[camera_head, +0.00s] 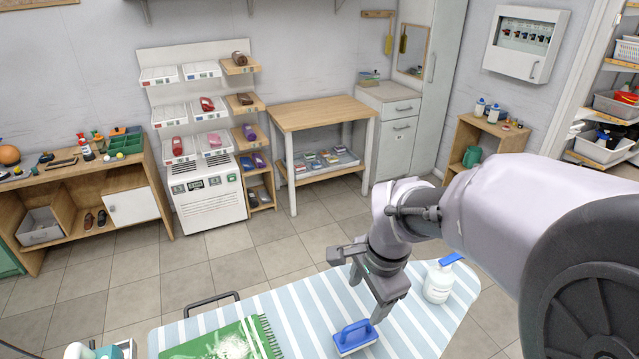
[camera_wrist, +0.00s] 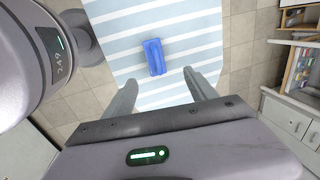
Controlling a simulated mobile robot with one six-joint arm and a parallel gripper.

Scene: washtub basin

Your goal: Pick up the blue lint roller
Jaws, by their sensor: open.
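The blue lint roller (camera_head: 355,337) looks like a blue handled block on a pale base. It lies on the striped ironing board (camera_head: 302,322), near the front edge of the head view. In the wrist view the blue lint roller (camera_wrist: 155,57) lies ahead of the fingers, roughly centred between them. My gripper (camera_head: 367,287) hangs above the board, just behind and above the roller in the head view. In the wrist view my gripper (camera_wrist: 160,88) is open, with nothing between its fingers and a gap to the roller.
A white bottle with a blue top (camera_head: 438,281) stands on the board to the right of my gripper. A green cloth (camera_head: 225,343) with white residue lies to the left. The striped surface around the roller is clear. A wooden table (camera_head: 320,113) and shelves stand farther back.

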